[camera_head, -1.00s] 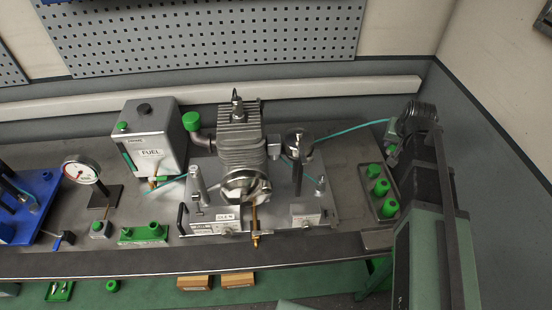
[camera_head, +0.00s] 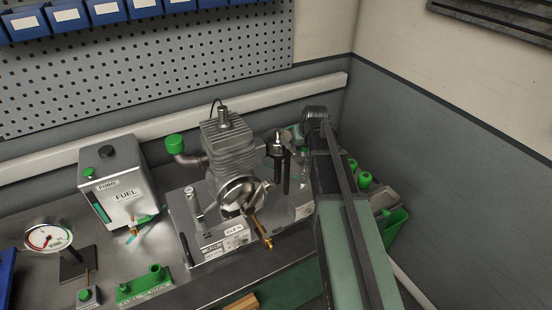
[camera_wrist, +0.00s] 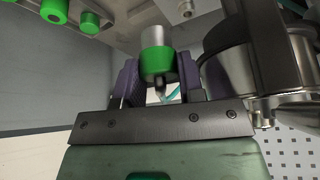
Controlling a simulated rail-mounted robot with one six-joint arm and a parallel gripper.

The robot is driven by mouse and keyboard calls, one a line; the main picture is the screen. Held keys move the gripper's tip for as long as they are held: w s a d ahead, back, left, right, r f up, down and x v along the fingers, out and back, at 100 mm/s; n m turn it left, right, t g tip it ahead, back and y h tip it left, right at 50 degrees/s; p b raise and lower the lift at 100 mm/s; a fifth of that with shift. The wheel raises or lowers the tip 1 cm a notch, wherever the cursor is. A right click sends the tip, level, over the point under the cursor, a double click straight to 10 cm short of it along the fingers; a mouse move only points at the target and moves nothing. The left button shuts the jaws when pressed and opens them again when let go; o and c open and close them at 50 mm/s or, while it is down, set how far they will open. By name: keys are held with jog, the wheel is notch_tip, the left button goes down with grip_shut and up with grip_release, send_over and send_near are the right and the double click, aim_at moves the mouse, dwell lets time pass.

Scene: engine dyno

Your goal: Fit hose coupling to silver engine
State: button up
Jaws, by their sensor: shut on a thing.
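The silver engine (camera_head: 228,160) stands on a metal base plate, with a finned cylinder and a round front cover. My gripper (camera_wrist: 157,78) is shut on the hose coupling (camera_wrist: 157,62), which has a silver body and a green collar. A short piece of teal hose (camera_wrist: 172,97) shows below the coupling in the wrist view. In the head view my arm reaches in from the lower right and its end is just right of the engine. My arm largely hides the gripper and coupling there. I cannot tell whether the coupling touches any engine fitting.
A large round metal part (camera_wrist: 245,75) is close to the right finger in the wrist view. Green caps (camera_head: 365,179) stand in a tray right of my arm. A fuel tank (camera_head: 120,185), dial gauge (camera_head: 48,237) and green block (camera_head: 145,284) are on the left.

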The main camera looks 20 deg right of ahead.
aim_at(306, 154)
jog(key=shift+d, duration=0.15)
jog(key=shift+d+f, duration=0.2)
jog(key=shift+d, duration=0.1)
notch_tip(306, 154, down, 4)
jog(key=b, duration=0.4)
jog(key=shift+w+d, duration=0.1)
jog(key=shift+d, duration=0.05)
jog(key=shift+f+b, duration=0.2)
jog(key=shift+b, duration=0.1)
jog(key=shift+r, duration=0.15)
jog(key=shift+f+b, duration=0.55)
jog(key=shift+f, duration=0.15)
dwell(0.4)
